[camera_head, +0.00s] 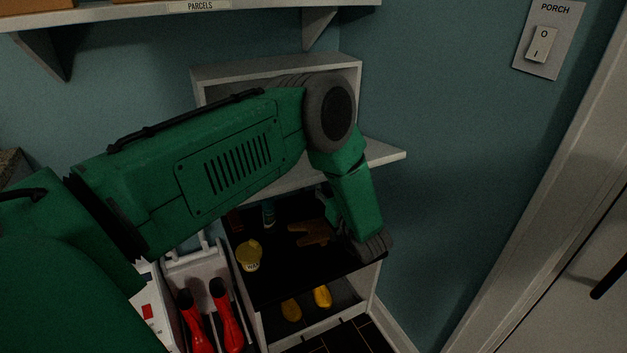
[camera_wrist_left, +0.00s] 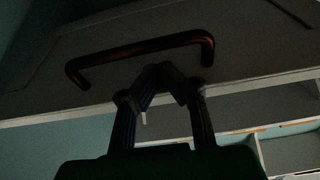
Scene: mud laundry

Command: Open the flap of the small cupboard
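The small cupboard (camera_head: 275,70) is a pale box on the wall, partly hidden behind my left arm in the head view. Its flap (camera_head: 385,153) stands out from the cupboard's lower front as a roughly level board, so it looks lowered open. In the left wrist view, the flap (camera_wrist_left: 250,55) carries a dark bar handle (camera_wrist_left: 145,49). My left gripper (camera_wrist_left: 162,72) has its fingertips together just below the handle in that picture. The handle is not between the fingers, and nothing shows in them. In the head view my arm hides the fingers. My right gripper is out of view.
Below, a dark-topped bench (camera_head: 290,275) holds a yellow tub (camera_head: 248,256) and a brown glove (camera_head: 312,234). Yellow footwear (camera_head: 322,297) lies beneath. A parcels shelf (camera_head: 270,14) is above; a door (camera_head: 560,270) is right.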

